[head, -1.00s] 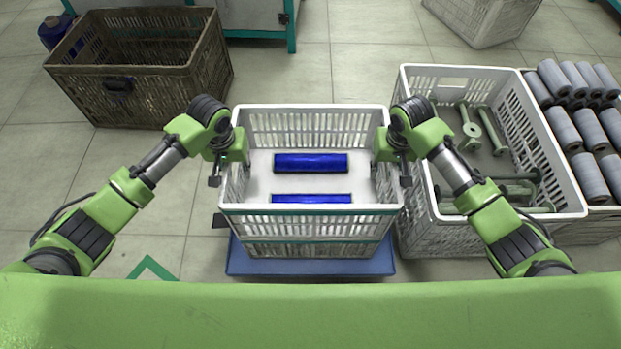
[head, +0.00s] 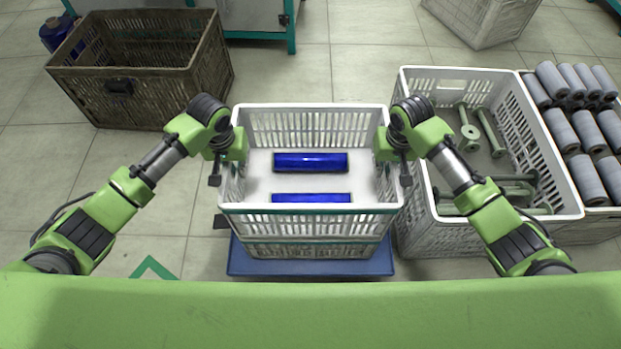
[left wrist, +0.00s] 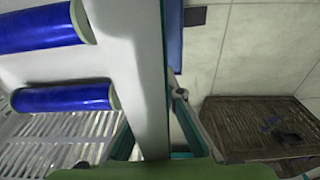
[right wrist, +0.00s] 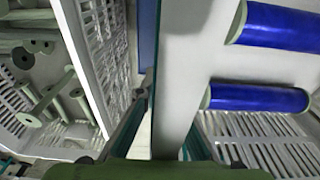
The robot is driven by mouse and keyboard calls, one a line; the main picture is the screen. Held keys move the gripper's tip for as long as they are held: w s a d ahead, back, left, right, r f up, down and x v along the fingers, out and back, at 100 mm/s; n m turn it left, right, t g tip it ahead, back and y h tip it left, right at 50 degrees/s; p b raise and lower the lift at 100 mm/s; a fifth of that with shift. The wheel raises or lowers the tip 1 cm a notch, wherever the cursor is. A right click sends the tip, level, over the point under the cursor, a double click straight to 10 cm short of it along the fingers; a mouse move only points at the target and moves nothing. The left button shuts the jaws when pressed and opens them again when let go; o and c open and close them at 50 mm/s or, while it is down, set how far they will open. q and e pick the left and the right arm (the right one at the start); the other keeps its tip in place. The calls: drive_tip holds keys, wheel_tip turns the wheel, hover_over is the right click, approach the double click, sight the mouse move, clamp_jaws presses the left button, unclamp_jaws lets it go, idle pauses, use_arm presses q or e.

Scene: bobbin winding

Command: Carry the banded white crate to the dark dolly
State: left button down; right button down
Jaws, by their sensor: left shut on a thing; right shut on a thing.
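The white crate (head: 310,221) has a teal band along its near rim and holds blue-wound bobbins (head: 310,162) on a white layer. It is level, above a second teal-banded white crate (head: 311,251); whether the two touch is not clear. My left gripper (head: 228,165) is shut on its left rim and my right gripper (head: 393,165) on its right rim. The rim runs up between the jaws in the left wrist view (left wrist: 142,75) and the right wrist view (right wrist: 178,75). I cannot make out a dark dolly.
A blue platform (head: 310,267) lies under the stack. A white crate of green spools (head: 580,212) stands close on the right, beside grey rolls (head: 588,180). A brown basket (head: 120,95) stands at the back left. Bare floor lies on the left and behind.

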drive_tip(key=shift+r+p, duration=1.55)
drive_tip(key=shift+r, duration=0.4)
drive_tip(key=shift+w+a, duration=0.1)
